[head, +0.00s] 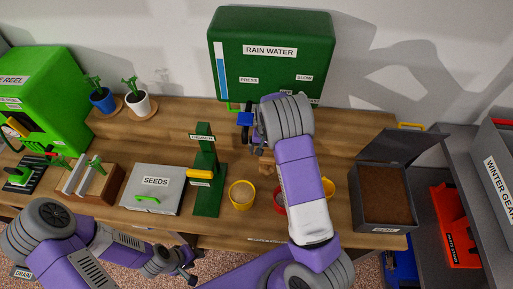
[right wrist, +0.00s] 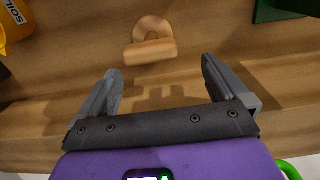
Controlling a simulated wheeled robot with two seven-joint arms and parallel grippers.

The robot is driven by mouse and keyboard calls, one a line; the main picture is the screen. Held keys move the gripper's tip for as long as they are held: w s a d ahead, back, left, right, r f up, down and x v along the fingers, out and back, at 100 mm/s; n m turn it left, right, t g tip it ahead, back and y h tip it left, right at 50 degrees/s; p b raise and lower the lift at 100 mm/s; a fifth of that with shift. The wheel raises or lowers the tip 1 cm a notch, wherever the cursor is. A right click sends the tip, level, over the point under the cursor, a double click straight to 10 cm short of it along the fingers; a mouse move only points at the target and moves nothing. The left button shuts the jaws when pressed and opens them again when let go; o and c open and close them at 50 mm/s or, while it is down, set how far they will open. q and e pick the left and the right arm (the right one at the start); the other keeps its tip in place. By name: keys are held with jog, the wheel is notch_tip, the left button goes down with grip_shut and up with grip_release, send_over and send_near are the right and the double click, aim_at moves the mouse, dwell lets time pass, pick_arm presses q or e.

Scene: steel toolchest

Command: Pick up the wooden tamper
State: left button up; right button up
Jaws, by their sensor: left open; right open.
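The wooden tamper (right wrist: 152,42) lies on the wooden bench, light brown with a rounded knob and a thick bar. It shows in the right wrist view just beyond my right gripper (right wrist: 160,68), whose two fingers are apart with nothing between them. The tamper is ahead of the fingertips, roughly centred between them, and not touched. In the head view my right arm hides most of it; a small brown piece (head: 266,168) shows beside the arm. My left gripper (head: 186,271) is open and empty, low at the bench's front edge.
A yellow cup (head: 242,195) and a green stand (head: 206,172) are left of my right arm. A red cup (head: 279,201) and another yellow cup (head: 328,188) sit beside it. The rain water tank (head: 270,62) stands behind. A dark open box (head: 384,195) is at right.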

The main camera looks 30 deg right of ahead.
aim_at(268, 158)
jog(key=shift+s, duration=0.15)
jog(key=f, duration=0.2)
jog(key=s+f, duration=0.1)
jog(key=f, duration=0.3)
jog(key=shift+s+d, duration=0.2)
jog(key=shift+s, duration=0.05)
jog(key=shift+w+f, duration=0.1)
jog(key=shift+f, duration=0.35)
jog(key=c, duration=1)
